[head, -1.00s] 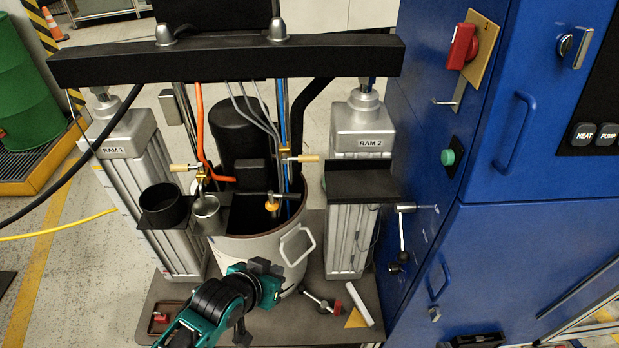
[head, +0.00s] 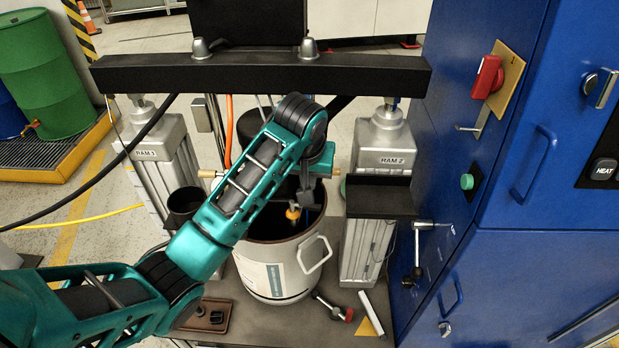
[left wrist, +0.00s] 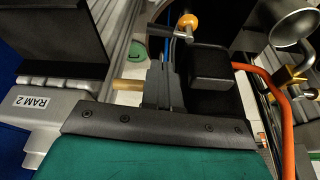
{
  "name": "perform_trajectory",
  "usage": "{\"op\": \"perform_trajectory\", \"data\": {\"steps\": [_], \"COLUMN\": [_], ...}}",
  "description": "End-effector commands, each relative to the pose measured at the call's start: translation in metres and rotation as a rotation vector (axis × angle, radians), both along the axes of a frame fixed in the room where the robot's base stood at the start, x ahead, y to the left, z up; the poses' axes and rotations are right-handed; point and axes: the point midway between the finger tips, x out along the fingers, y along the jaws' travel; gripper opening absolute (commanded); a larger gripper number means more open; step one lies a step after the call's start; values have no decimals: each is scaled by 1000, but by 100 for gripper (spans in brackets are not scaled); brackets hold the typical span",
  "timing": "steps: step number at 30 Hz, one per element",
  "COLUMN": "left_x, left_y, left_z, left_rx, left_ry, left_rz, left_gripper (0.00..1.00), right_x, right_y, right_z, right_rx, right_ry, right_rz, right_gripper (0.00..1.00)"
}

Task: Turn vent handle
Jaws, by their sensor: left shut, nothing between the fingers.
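A bent metal handle with an orange ball knob (head: 293,214), which looks like the vent handle, sits inside the mouth of the pale drum (head: 262,266). In the left wrist view its orange knob (left wrist: 188,22) shows just beyond my fingertips. My left gripper (head: 308,194) is over the drum, pointing down, a little above the knob. Its fingers (left wrist: 165,62) are together and empty. I cannot tell whether they touch the handle. A wooden grip (left wrist: 127,85) shows beside the fingers in the wrist view. My right gripper is not in view.
Two ram columns, RAM 1 (head: 150,154) and RAM 2 (head: 385,160), flank the drum. A black crossbeam (head: 260,73) spans above. A cup (head: 186,203) stands left, an orange hose (left wrist: 272,92) runs close by, and a blue cabinet (head: 540,260) stands right.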

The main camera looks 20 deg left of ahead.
Motion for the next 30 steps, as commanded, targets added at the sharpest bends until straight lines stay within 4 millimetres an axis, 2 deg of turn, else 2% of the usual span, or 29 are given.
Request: {"op": "perform_trajectory", "data": {"steps": [6,12,18,30], "left_x": [14,23,26,27], "left_y": [2,4,4,4], "left_z": [-41,-63,-71,-71], "left_rx": [2,1,0,0], "left_ry": [4,1,-1,-1], "left_rz": [0,-1,-1,-3], "left_gripper": [0,0,0,0], "right_x": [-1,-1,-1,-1], "right_y": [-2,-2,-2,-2], "right_z": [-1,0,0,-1], "right_rx": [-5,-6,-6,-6], "right_ry": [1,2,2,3], "right_rz": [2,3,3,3], "right_gripper": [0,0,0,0]}}
